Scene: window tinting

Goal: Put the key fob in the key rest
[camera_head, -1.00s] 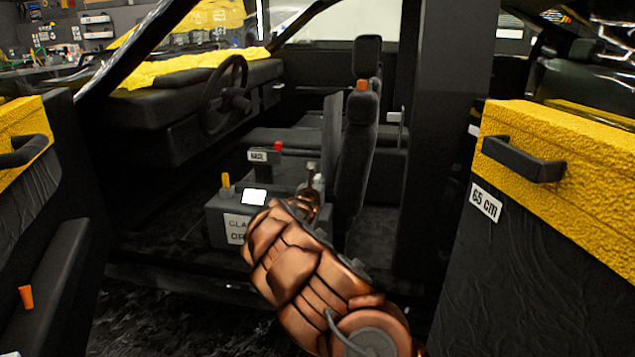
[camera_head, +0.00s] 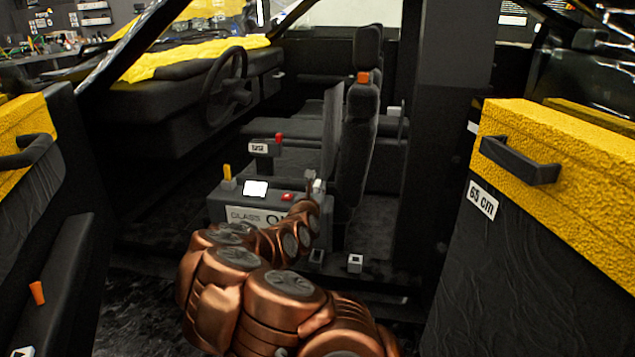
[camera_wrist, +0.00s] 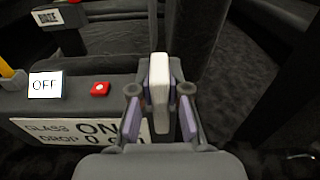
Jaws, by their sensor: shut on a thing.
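My gripper (camera_wrist: 160,112) is shut on a pale grey-white upright slab, which looks like the key fob (camera_wrist: 160,92). The purple-sided fingers are on either side of it, and it sticks up past them. In the head view, my gripper (camera_head: 314,186) is small, at the right end of the grey console, beside the seat; my copper arm hides part of the console front. In the wrist view, the held fob is in front of the console's right end, and I cannot tell if it touches anything. I cannot make out the key rest for certain.
The seat (camera_head: 358,150) stands close by. Two small pale square pieces (camera_head: 355,262) are on the sill. The yellow-topped door (camera_head: 560,160) is at the right.

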